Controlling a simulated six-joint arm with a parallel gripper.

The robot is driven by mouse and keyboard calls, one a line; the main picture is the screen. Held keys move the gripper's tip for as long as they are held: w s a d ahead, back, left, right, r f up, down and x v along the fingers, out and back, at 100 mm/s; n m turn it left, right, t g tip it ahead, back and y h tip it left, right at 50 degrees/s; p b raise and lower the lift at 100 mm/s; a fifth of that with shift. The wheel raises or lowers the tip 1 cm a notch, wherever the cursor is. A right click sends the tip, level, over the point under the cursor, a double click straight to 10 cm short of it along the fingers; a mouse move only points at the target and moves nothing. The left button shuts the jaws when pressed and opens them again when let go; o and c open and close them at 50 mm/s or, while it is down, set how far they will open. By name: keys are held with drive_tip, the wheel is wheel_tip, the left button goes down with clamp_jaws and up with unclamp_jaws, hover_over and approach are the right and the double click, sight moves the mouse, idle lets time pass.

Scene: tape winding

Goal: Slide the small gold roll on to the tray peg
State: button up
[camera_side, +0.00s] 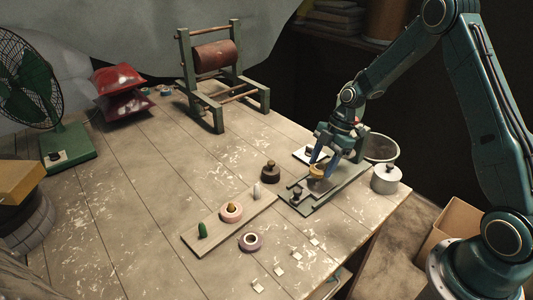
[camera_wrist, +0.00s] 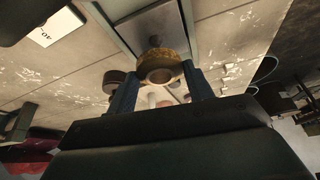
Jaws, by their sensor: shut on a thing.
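My gripper (camera_side: 319,165) is shut on the small gold roll (camera_side: 316,171), over the long green-sided metal fixture (camera_side: 325,195). The wrist view shows the gold roll (camera_wrist: 158,68) between the two blue fingers, its hole facing the camera. A gap between roll and fixture is hard to judge. A pale wooden board (camera_side: 220,228) to the left bears a green peg (camera_side: 203,231), a gold-tipped peg (camera_side: 231,205) with a pink roll (camera_side: 231,214) around it, and a bare pale peg (camera_side: 256,191). I cannot tell which peg is the tray peg.
A purple roll (camera_side: 250,242) lies in front of the board, with several white tabs nearby. A dark knobbed piece (camera_side: 270,173) stands behind it. A winding frame (camera_side: 215,80) and green fan (camera_side: 30,90) stand farther back.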

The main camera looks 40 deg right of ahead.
drive_tip(key=shift+f, duration=2.05)
drive_tip(key=o, duration=1.4)
drive_tip(key=shift+r, duration=0.15)
wheel_tip(320, 180, up, 7)
drive_tip(key=shift+f, duration=0.1)
